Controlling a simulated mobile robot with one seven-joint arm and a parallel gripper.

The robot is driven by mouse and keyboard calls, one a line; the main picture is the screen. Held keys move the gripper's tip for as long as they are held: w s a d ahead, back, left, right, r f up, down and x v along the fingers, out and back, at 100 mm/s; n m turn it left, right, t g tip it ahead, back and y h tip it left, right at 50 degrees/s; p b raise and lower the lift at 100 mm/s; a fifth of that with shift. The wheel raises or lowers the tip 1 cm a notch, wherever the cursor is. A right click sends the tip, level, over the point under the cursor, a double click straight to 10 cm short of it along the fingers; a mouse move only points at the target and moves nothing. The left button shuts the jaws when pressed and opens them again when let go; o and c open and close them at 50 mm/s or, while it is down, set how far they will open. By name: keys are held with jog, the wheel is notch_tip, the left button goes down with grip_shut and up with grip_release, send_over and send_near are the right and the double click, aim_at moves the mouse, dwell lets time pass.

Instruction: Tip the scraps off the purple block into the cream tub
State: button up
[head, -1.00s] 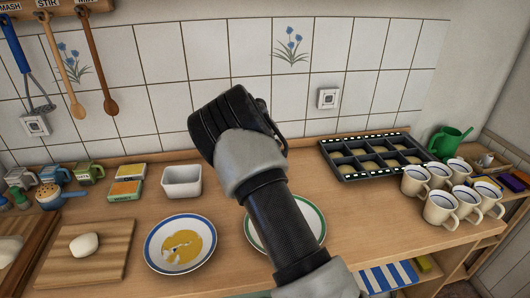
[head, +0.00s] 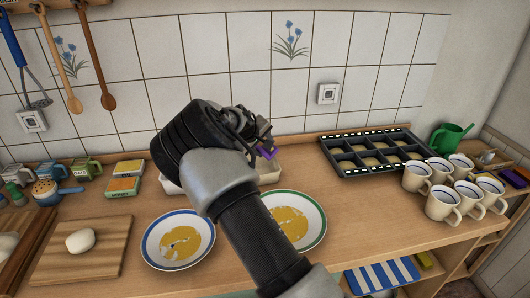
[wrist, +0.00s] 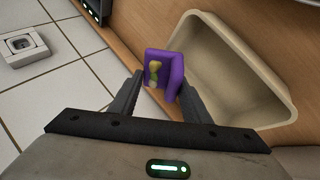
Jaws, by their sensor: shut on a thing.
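My gripper (wrist: 157,95) is shut on the purple block (wrist: 176,69), one finger on each side of it. Pale yellow scraps (wrist: 154,72) show on the block's face. The cream tub (wrist: 216,38) lies just beyond the block and to its right in the wrist view, its open inside facing the camera. In the head view a small part of the purple block (head: 265,152) shows at the gripper's right end, just above the cream tub (head: 268,173), which is mostly hidden behind my arm. The wrist view is rolled, with the wall at left; I cannot tell the block's exact tilt.
Two plates with yellow food, one blue-rimmed (head: 150,250) and one green-rimmed (head: 318,232), stand in front. A muffin tin (head: 350,176) and several mugs (head: 440,204) stand at right.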

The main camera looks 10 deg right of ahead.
jog(key=shift+a+f+b, duration=0.1)
jog(key=shift+f+b, duration=0.25)
jog(key=shift+b, duration=0.05)
jog(key=shift+t+h+b, duration=0.3)
jog(key=shift+h+b, duration=0.4)
jog(key=shift+b, duration=0.35)
jog(key=shift+r+n+h+b, duration=0.3)
jog(key=shift+r+b, duration=0.05)
